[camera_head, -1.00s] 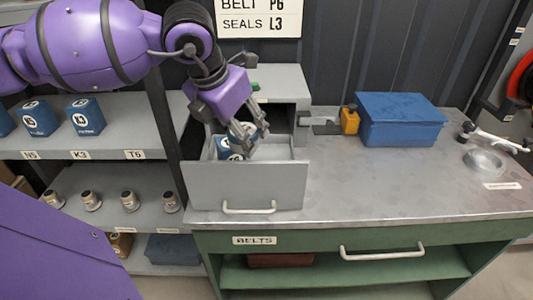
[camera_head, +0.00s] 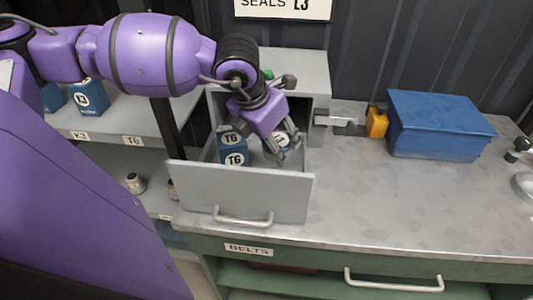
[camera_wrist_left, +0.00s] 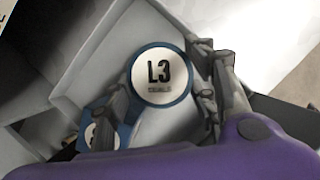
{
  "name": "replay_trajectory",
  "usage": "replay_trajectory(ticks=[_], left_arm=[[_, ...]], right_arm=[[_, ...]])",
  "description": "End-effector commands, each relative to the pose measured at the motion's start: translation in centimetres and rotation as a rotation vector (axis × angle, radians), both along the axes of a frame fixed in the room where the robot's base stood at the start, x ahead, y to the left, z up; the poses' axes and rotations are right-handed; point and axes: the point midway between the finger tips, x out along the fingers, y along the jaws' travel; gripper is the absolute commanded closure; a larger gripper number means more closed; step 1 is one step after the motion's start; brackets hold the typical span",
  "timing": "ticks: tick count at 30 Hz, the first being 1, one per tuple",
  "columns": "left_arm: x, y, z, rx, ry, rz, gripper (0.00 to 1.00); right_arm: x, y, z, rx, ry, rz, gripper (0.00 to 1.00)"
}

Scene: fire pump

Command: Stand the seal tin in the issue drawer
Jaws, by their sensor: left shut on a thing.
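The seal tin (camera_wrist_left: 162,76) is round with a white lid marked L3 and a blue rim, seen from above in the left wrist view. My left gripper (camera_head: 283,146) is shut on it, one finger on each side. In the head view the tin (camera_head: 279,139) is mostly hidden by the fingers, inside the open grey issue drawer (camera_head: 240,192), toward its right side. The tin looks about upright; I cannot tell whether it touches the drawer floor. My right gripper is not in view.
A blue T6 box (camera_head: 234,153) stands in the drawer left of the tin. Right of the drawer are an orange block (camera_head: 377,121) and a blue case (camera_head: 440,125) on the grey counter (camera_head: 400,200). Shelves (camera_head: 120,120) with boxes and small jars stand at the left.

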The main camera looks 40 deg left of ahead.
Motion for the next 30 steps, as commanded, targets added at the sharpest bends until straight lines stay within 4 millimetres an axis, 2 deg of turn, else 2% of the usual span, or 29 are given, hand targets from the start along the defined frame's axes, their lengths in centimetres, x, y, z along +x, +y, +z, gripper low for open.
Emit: replay_trajectory(ticks=[3,10,16,27,28,30], left_arm=[[0.0,0.0,-2.0,-0.001,0.0,0.001,0.78],[0.0,0.0,-4.0,0.0,-0.001,0.001,0.78],[0.0,0.0,-6.7,-0.003,-0.001,0.001,0.78],[0.0,0.0,-7.4,0.0,0.0,0.001,0.78],[0.0,0.0,-7.4,0.001,0.0,0.001,0.47],[0.0,0.0,-7.3,0.0,-0.001,0.001,0.4]], right_arm=[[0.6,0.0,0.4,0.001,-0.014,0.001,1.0],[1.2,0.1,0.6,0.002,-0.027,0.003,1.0],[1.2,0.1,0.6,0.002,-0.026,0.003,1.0],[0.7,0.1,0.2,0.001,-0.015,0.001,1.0],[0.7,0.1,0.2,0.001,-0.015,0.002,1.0],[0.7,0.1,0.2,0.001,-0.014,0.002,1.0]])
